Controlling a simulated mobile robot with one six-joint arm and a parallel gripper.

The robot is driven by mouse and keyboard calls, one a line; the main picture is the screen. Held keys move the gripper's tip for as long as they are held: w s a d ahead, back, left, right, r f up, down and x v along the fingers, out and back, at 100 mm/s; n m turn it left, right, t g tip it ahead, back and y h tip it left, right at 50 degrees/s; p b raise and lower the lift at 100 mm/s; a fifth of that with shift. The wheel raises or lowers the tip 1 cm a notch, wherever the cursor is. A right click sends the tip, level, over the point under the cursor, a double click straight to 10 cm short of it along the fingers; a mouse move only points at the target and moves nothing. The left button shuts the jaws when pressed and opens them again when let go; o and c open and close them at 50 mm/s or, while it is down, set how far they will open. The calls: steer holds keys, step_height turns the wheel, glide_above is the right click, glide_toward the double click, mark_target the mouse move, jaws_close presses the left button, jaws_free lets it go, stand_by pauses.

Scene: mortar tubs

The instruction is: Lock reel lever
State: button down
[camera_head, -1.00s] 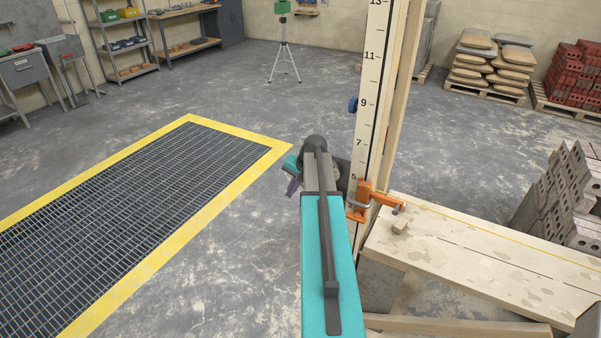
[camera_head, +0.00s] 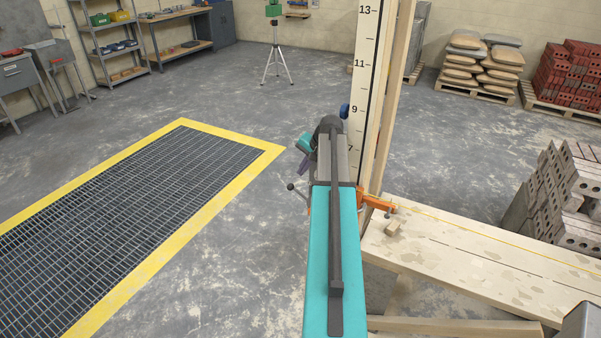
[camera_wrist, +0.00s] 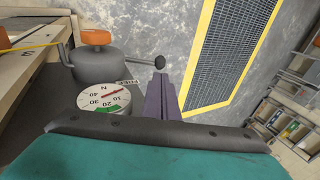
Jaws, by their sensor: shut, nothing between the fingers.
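The reel (camera_wrist: 100,66) is a grey drum with an orange top at the upper left of the wrist view. Its lever ends in a dark ball knob (camera_wrist: 160,62), which also shows in the head view (camera_head: 290,187) left of my arm. A "FREE" label (camera_wrist: 128,83) is by the drum, near the lever. My gripper (camera_wrist: 161,78) has purple fingers, shut and empty, with their tips just below the knob in the picture. I cannot tell whether they touch it. In the head view my gripper (camera_head: 304,165) is partly hidden by my wrist.
A round dial (camera_wrist: 104,98) with a red needle is near the reel. A numbered staff (camera_head: 362,90) stands close to my arm. An orange clamp (camera_head: 377,203) is on the plank bench (camera_head: 480,255). The yellow-edged floor grating (camera_head: 130,200) lies left, with clear floor around it.

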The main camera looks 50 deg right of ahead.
mark_target(291, 186)
steer(key=shift+p+x, duration=1.6)
steer(key=shift+x, duration=3.05)
steer(key=shift+w+f, duration=0.1)
steer(key=shift+f, duration=0.05)
